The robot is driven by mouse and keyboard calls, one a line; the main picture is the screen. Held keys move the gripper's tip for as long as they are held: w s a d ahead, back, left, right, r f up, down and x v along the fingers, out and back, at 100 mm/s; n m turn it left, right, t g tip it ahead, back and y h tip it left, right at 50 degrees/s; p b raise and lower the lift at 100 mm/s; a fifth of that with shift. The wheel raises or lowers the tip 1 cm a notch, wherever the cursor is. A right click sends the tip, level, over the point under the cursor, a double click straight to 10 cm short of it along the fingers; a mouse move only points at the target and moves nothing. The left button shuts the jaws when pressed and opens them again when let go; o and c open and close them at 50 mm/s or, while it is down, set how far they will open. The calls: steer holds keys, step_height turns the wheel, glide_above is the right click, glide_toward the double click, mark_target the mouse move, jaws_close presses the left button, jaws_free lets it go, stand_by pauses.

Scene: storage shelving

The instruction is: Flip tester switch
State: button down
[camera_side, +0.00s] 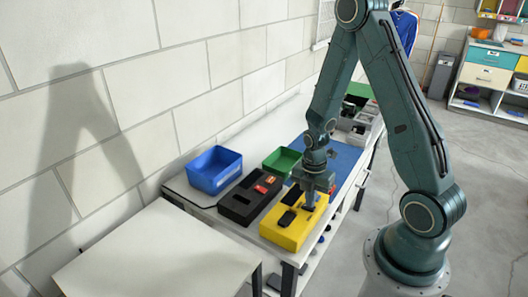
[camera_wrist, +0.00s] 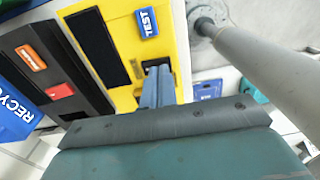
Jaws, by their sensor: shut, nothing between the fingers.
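The yellow tester box (camera_side: 282,236) sits at the near end of the bench, with dark panels on its top. In the wrist view the yellow tester (camera_wrist: 122,97) carries a blue TEST label (camera_wrist: 147,22) and a long black panel (camera_wrist: 97,45). My gripper (camera_side: 309,207) points down at the tester's right part. In the wrist view my gripper (camera_wrist: 157,71) is shut and empty, its tips at a dark recess or part below the TEST label. The fingers hide most of that spot, so I cannot tell the switch's position or whether I touch it.
A black box (camera_side: 238,208) with a red part (camera_side: 266,187) stands left of the tester. A blue bin (camera_side: 215,171), a green tray (camera_side: 282,161) and a blue mat (camera_side: 343,158) lie behind. A white table (camera_side: 155,255) in front is bare.

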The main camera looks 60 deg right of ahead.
mark_target(303, 206)
step_height(303, 206, up, 14)
steer(key=w, duration=0.2)
steer(key=shift+f, duration=0.2)
stand_by(0.4)
stand_by(0.3)
steer(key=s+a+r+m+t, duration=0.3)
steer(key=s+a+r+m, duration=0.2)
steer(key=r+m, duration=0.3)
steer(key=s+a+r+m+t, duration=0.3)
steer(key=s+a+r+m, duration=0.3)
steer(key=m, duration=0.4)
step_height(303, 206, up, 3)
steer(key=shift+s+a+f, duration=0.15)
steer(key=shift+s+a, duration=0.05)
steer(key=shift+a, duration=0.7)
